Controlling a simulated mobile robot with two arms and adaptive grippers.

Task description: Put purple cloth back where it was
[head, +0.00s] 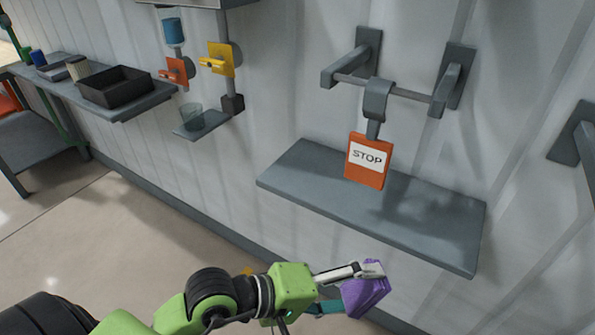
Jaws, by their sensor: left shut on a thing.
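The purple cloth (362,297) is bunched at the bottom of the head view, below the front edge of the grey wall shelf. My left gripper (372,272) is shut on the purple cloth and holds it in the air. Part of the cloth is hidden behind the upper finger. My right gripper is not in view.
An orange STOP sign (367,178) hangs by a grey hook from a bar (395,88) above the bare shelf (430,228). At left are a small shelf with a glass (191,117), orange (177,72) and yellow (217,58) valves, and a bench with a black tray (113,93).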

